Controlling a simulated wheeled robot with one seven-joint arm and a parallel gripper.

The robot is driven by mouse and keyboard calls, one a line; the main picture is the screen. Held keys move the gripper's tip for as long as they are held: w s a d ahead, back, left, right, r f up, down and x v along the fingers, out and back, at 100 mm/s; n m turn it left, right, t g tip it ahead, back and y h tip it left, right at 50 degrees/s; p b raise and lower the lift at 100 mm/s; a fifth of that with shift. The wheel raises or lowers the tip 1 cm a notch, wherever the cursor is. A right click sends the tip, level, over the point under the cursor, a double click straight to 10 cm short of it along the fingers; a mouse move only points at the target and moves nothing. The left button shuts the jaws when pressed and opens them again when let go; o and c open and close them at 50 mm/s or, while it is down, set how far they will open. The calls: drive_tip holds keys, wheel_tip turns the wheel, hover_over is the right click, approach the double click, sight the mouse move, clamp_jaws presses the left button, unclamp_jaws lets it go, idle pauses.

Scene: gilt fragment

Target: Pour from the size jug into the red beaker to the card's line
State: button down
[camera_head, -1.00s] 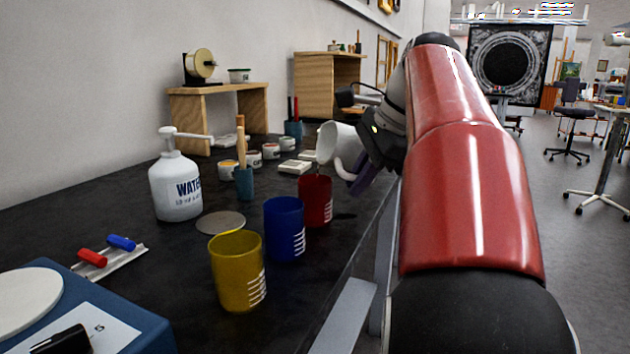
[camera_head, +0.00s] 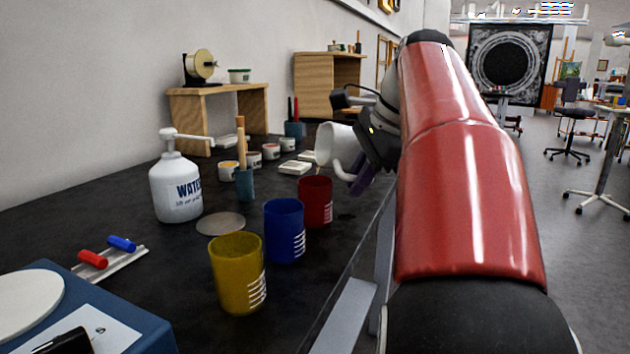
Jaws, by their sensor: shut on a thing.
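The red beaker (camera_head: 315,203) stands upright on the black bench, beyond the blue beaker; white scale marks show on its right side. A white jug (camera_head: 337,143) is tilted to the left above and slightly beyond the red beaker. My gripper (camera_head: 358,178) is shut on the jug by its handle side; the fingertips are partly hidden. The jug's mouth faces left, and I cannot see any stream or the levels inside the jug or red beaker. A white card (camera_head: 105,333) with a mark lies on the blue surface at the lower left; its writing is too small to read.
The blue beaker (camera_head: 284,232) and yellow beaker (camera_head: 237,275) stand nearer. A WATER bottle (camera_head: 177,187), a grey disc (camera_head: 220,223), a brush pot (camera_head: 244,184) and small paint pots stand to the left. Red and blue markers lie on a tray (camera_head: 118,264).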

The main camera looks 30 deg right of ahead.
drive_tip(key=shift+d+r, duration=0.15)
drive_tip(key=shift+d, duration=0.05)
idle(0.3)
drive_tip(key=shift+r+h, duration=0.1)
drive_tip(key=shift+h, duration=0.3)
drive_tip(key=shift+d+f, duration=0.1)
drive_tip(key=shift+f, duration=0.15)
drive_tip(key=shift+d+f+t+y, duration=0.2)
drive_tip(key=shift+d+t+y, duration=0.1)
drive_tip(key=shift+y, duration=0.7)
drive_tip(key=shift+a+f+m+y+p, duration=0.1)
drive_tip(key=shift+m+y+p, duration=0.2)
drive_tip(key=shift+y+p, duration=0.35)
drive_tip(key=shift+a+f, duration=0.15)
drive_tip(key=shift+f+y, duration=0.2)
drive_tip(key=shift+y, duration=0.35)
drive_tip(key=shift+a+r+m+t+y, duration=0.3)
drive_tip(key=shift+r+t+y, duration=0.1)
drive_tip(key=shift+y, duration=0.6)
drive_tip(key=shift+f, duration=0.1)
